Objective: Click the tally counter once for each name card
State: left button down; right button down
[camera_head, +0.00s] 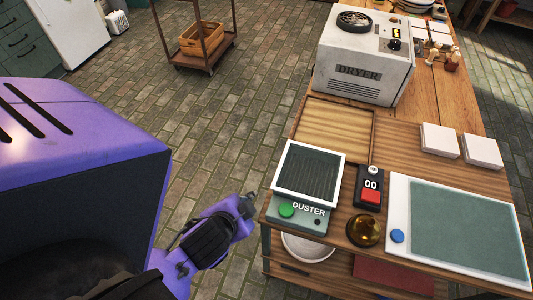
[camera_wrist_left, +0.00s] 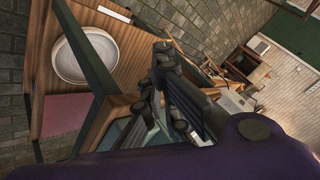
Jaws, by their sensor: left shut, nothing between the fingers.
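The tally counter (camera_head: 369,188) is a dark box on the wooden table. Its display reads 00 and it has a red button on its lower part. My left gripper (camera_head: 247,205) is shut and empty, beside the table's left edge and left of the duster. It also shows in the left wrist view (camera_wrist_left: 162,55), apart from the counter. Two white blocks (camera_head: 439,139) and (camera_head: 482,151) lie on the right side of the table. I cannot make out any writing that marks them as name cards. My right gripper is not in view.
The duster (camera_head: 299,215) with a green button stands between my left gripper and the counter. A brown round pot (camera_head: 363,231) sits just below the counter. A white-framed pad (camera_head: 400,225) lies to its right. A wooden tray (camera_head: 365,150) and the dryer (camera_head: 364,62) are behind.

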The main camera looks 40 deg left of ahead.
pick_arm(q)
jog(key=w+d+r+m+t, duration=0.2)
jog(key=w+r+m+t, duration=0.25)
jog(key=w+r, duration=0.55)
jog(key=w+d+r+m+t+h, duration=0.3)
jog(key=w+d+r+m, duration=0.1)
jog(key=r, duration=0.3)
jog(key=w+d+r+m+t+h, duration=0.2)
jog(key=w+d+r+m+t, duration=0.15)
jog(key=r, duration=0.25)
jog(key=s+d+r+m+g+h, duration=0.2)
jog(key=d+r+m+g+h, duration=0.25)
jog(key=d+m+h, duration=0.65)
jog(key=s+d+r+m+g+h, duration=0.2)
jog(key=d+r+m+g+h, duration=0.25)
jog(key=d+m, duration=0.8)
notch_tip(320, 180, down, 11)
jog(key=m+g+y, duration=0.5)
jog(key=m+g, duration=0.2)
jog(key=m, duration=0.8)
jog(key=w+a+f+m+y, duration=0.2)
jog(key=w+a+f+y, duration=0.1)
jog(key=a, duration=0.3)
jog(key=shift+w+f+m+y, duration=0.15)
jog(key=shift+w+m+y, duration=0.2)
jog(key=shift+w+y, duration=0.45)
